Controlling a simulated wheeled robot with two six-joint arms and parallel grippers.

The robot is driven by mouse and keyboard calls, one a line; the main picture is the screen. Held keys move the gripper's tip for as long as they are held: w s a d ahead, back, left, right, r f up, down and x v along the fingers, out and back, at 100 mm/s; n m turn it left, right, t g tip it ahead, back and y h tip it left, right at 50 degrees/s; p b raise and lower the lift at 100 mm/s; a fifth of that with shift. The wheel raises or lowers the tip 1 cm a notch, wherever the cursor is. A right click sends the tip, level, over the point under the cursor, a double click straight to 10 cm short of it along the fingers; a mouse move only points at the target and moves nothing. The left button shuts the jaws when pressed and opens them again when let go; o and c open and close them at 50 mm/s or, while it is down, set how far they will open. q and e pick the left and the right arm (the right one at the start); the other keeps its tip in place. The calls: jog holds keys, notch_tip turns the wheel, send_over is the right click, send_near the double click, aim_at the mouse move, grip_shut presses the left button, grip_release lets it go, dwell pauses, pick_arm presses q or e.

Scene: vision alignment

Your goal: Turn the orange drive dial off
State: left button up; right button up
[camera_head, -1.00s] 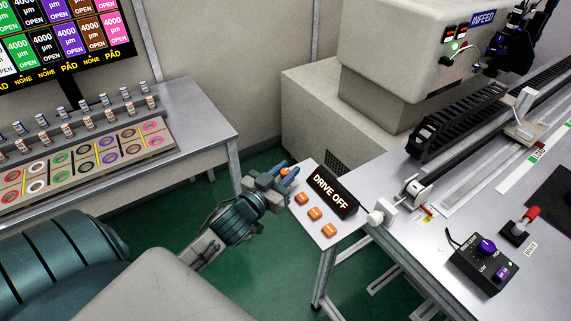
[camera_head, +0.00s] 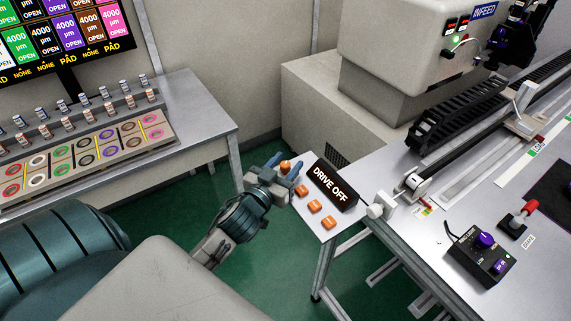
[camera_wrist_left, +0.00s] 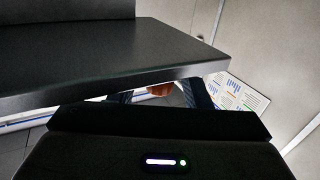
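Orange controls stand in a row on a light panel (camera_head: 324,240) at the table's left corner, beside a black sign (camera_head: 332,184) reading "DRIVE OFF". The farthest orange control (camera_head: 285,165) sits between the blue fingers of my left gripper (camera_head: 283,167). In the left wrist view a piece of orange (camera_wrist_left: 162,90) shows between the two dark fingers (camera_wrist_left: 158,96), with gaps beside it. The fingers look open around it; contact is hard to see. My wrist housing hides most of the dial there. My right gripper is not in view.
Nearer orange controls (camera_head: 314,206) lie close to my gripper. A black box with a purple knob (camera_head: 485,242) and a red-handled lever (camera_head: 530,207) are at right. A left bench (camera_head: 200,112) holds colored rings.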

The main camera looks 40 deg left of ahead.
pick_arm(q)
jog(key=s+b, duration=0.5)
jog(key=s, duration=0.5)
jog(key=shift+s+d, duration=0.4)
